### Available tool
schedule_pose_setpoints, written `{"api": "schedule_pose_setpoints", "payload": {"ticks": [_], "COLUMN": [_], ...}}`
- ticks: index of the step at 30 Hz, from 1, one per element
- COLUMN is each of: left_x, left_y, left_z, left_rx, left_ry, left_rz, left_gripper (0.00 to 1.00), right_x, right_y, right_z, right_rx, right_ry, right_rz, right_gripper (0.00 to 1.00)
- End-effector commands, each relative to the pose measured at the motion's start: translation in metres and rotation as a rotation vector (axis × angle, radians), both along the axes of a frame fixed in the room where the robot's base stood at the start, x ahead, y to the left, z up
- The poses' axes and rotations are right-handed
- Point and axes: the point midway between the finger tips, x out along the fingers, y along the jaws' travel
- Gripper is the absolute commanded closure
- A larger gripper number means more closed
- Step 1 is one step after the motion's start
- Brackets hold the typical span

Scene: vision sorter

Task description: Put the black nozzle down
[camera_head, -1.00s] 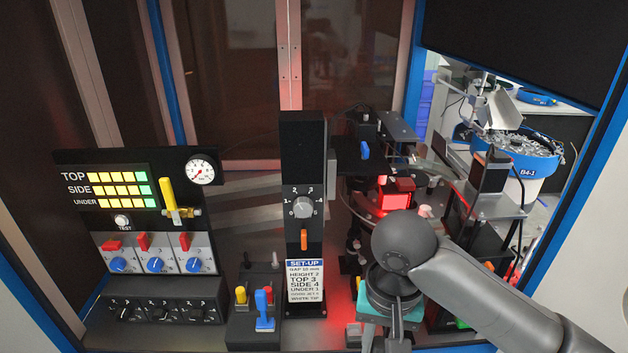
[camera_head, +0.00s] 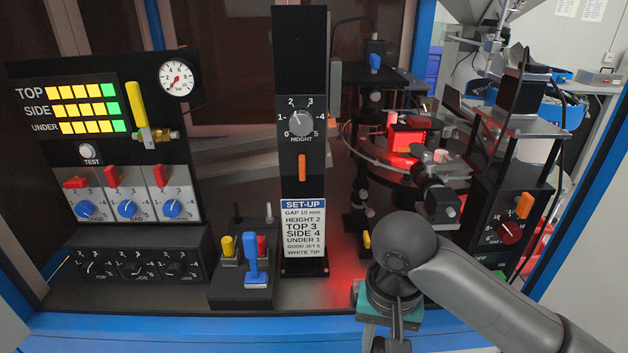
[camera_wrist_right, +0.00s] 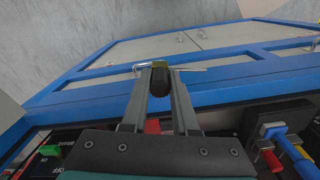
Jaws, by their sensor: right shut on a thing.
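The black nozzle (camera_wrist_right: 158,83) is a short dark cylinder between the fingertips of my right gripper (camera_wrist_right: 160,78) in the right wrist view. The gripper is shut on it, with the blue cabinet frame behind. In the head view my right arm comes in from the right, and its hand (camera_head: 362,298) is low at the front edge of the machine. The fingertips and the nozzle are hidden there. A black holder block (camera_head: 240,291) with yellow, blue and red pieces and thin upright posts stands left of the hand. My left gripper is not in view.
A black column with a height knob (camera_head: 301,123) and a set-up card (camera_head: 303,231) stands between holder and hand. Panels with switches (camera_head: 128,208) are at left. A glass disc with a red-lit block (camera_head: 406,138) is behind my arm. The blue front rail (camera_head: 150,326) runs below.

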Motion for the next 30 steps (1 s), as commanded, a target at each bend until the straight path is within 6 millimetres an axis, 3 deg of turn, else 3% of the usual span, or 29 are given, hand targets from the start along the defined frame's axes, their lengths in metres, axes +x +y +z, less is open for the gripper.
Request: {"api": "schedule_pose_setpoints", "payload": {"ticks": [1, 4, 11, 14, 24, 30], "left_x": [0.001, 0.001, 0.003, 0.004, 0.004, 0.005], "left_y": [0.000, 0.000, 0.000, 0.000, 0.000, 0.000], "left_z": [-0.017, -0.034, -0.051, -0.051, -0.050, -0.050], "left_rx": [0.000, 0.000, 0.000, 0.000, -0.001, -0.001], "left_ry": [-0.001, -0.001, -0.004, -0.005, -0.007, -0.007], "left_rz": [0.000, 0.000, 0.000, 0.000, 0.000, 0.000], "left_gripper": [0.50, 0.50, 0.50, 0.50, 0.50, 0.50], "right_x": [0.000, 0.000, 0.001, 0.004, 0.002, -0.003], "right_y": [0.000, 0.000, -0.002, -0.008, -0.047, -0.055], "right_z": [-0.017, -0.034, -0.049, -0.039, 0.019, 0.033], "right_rx": [0.000, 0.000, -0.001, -0.002, -0.006, -0.002], "right_ry": [0.000, 0.000, -0.003, -0.011, -0.012, -0.003], "right_rz": [0.000, 0.000, 0.005, 0.030, 0.187, 0.224], "right_gripper": [1.00, 1.00, 1.00, 1.00, 1.00, 1.00]}}
